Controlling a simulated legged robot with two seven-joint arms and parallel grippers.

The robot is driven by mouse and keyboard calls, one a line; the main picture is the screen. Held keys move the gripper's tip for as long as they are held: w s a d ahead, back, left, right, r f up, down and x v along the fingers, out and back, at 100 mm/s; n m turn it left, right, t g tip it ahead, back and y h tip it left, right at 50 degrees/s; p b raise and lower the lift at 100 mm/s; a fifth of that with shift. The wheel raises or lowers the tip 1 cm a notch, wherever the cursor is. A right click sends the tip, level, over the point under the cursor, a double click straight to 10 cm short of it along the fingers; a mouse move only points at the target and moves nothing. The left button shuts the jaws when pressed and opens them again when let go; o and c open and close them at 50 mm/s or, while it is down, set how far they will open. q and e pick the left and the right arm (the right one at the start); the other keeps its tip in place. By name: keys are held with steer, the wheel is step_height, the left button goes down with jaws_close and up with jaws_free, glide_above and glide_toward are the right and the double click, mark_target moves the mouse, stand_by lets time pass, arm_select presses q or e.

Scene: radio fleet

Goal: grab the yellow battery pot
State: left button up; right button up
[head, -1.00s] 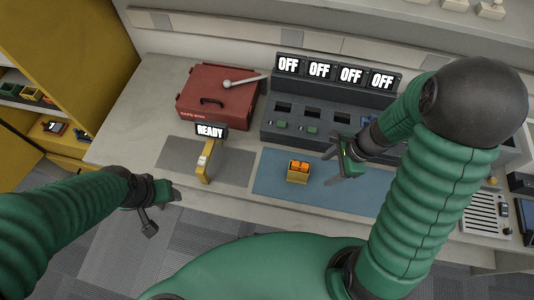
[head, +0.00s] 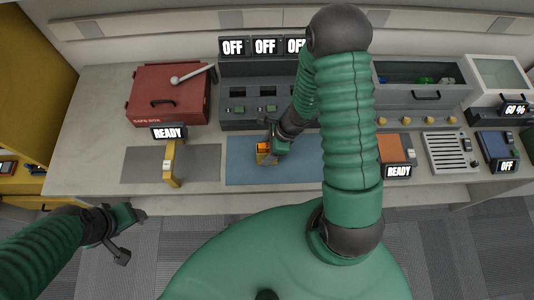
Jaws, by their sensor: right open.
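The small yellow battery pot (head: 262,159) with orange contents stands on the blue mat (head: 236,172), near its left part. My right gripper (head: 270,147) is open at the pot, over its upper right side. It partly hides the pot, and I cannot tell whether the fingers touch it. My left gripper (head: 135,214) is away at the lower left, in front of the table edge. I cannot tell whether its fingers are apart.
A yellow stand with a READY sign (head: 170,162) is left of the pot on a grey mat. A red safe box (head: 150,100) and a dark console with OFF displays (head: 235,112) stand behind. An orange pad (head: 392,149) is further right.

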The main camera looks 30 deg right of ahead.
steer(key=shift+x, duration=0.95)
steer(key=shift+w+a+f, duration=0.1)
steer(key=shift+a+f, duration=0.05)
steer(key=shift+f, duration=0.15)
jaws_close()
steer(key=shift+r, duration=0.2)
